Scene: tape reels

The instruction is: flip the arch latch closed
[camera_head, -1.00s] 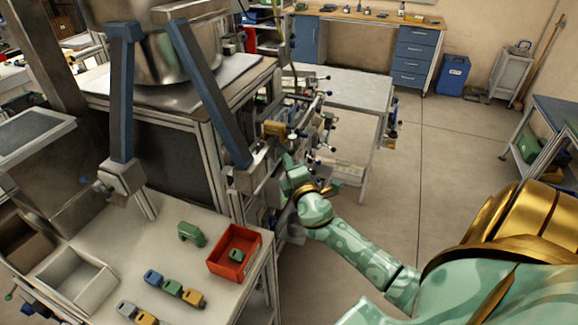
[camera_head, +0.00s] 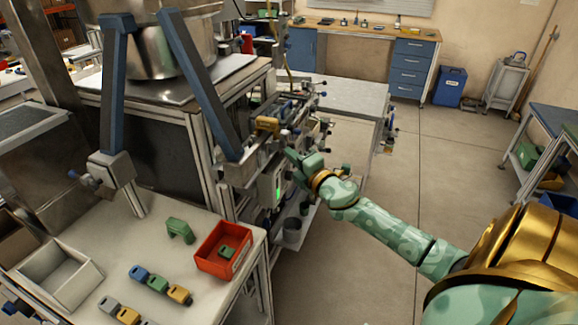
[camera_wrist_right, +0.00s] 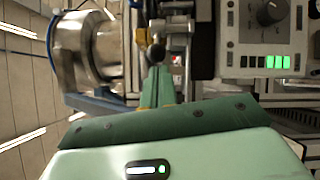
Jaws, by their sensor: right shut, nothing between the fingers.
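My right gripper (camera_head: 292,157) is shut and empty, raised beside the front of the machine bench. A yellow block-like part (camera_head: 267,125) sits on the machine's rail, up and left of the gripper in the head view. A blue-grey arch frame (camera_head: 205,90) stands over the bench. I cannot tell for sure which part is the arch latch, or its position. My left gripper is not in view.
A control box with a green light (camera_head: 277,190) hangs close below the gripper; its panel fills the upper right of the wrist view (camera_wrist_right: 265,40). A white table (camera_head: 100,250) holds a red bin (camera_head: 212,262) and several coloured blocks. The floor (camera_head: 440,200) at right is clear.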

